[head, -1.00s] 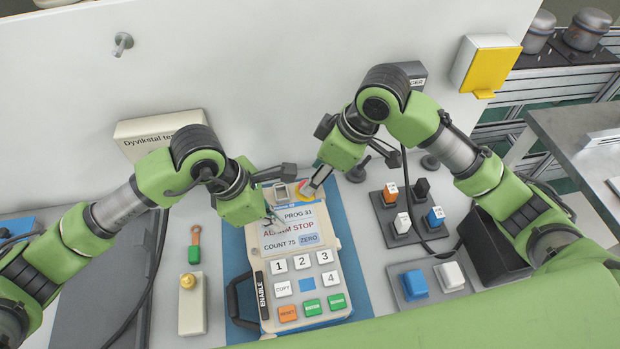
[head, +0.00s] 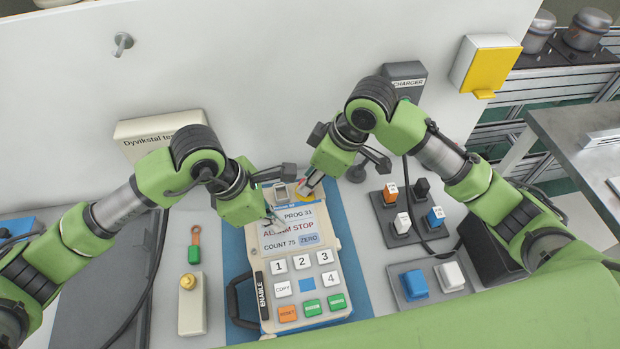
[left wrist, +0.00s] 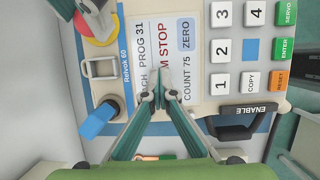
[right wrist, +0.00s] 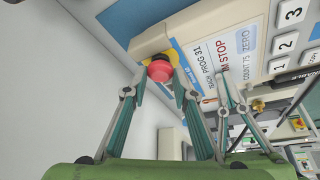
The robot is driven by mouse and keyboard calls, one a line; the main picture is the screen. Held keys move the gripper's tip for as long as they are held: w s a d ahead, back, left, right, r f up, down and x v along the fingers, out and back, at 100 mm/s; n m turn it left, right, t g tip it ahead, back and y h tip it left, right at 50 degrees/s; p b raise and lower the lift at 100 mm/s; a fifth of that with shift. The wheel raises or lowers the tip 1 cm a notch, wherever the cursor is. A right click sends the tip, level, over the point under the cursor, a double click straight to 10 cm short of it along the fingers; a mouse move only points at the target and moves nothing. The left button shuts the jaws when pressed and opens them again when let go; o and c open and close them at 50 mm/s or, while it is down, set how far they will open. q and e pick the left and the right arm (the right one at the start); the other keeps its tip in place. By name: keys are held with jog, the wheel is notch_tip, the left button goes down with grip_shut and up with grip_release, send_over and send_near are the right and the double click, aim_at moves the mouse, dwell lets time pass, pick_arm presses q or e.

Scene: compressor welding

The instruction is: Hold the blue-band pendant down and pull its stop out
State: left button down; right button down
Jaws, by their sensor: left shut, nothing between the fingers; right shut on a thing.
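The pendant (head: 262,262) lies face up, with a screen reading ALARM STOP and a blue strip at its top end (left wrist: 126,75). Its red stop (right wrist: 158,70) sits on a yellow base at the top right corner. My right gripper (head: 308,186) is shut on the stop; in the right wrist view its fingers flank the red knob. My left gripper (head: 273,220) is shut and empty, its tips at the pendant's screen (left wrist: 185,60). They look to be touching it, but I cannot tell how firmly. The stop is mostly hidden by the right fingers in the head view.
A blue mat (head: 350,270) lies under the pendant. To the right are a block of coloured switches (head: 405,228) and a plate with blue and white buttons (head: 432,282). A box with a yellow knob (head: 191,305) stands left. A charger (head: 405,82) is at the wall behind.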

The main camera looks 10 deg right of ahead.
pick_arm(q)
jog(key=shift+s+a+f, duration=0.1)
jog(key=shift+f, duration=0.25)
pick_arm(e)
jog(key=shift+a+r, duration=0.1)
jog(key=shift+r, duration=0.25)
jog(key=c, duration=1.7)
grip_release()
jog(key=shift+s, duration=0.1)
jog(key=v, duration=1.2)
jog(key=shift+r, duration=0.1)
pick_arm(q)
jog(key=shift+r, duration=0.1)
jog(key=shift+r+p, duration=0.3)
jog(key=shift+r, duration=0.35)
notch_tip(320, 180, up, 5)
jog(key=shift+f+p, duration=0.2)
jog(key=shift+p, duration=0.55)
jog(key=shift+r, duration=0.2)
pick_arm(e)
jog(key=shift+r, duration=1)
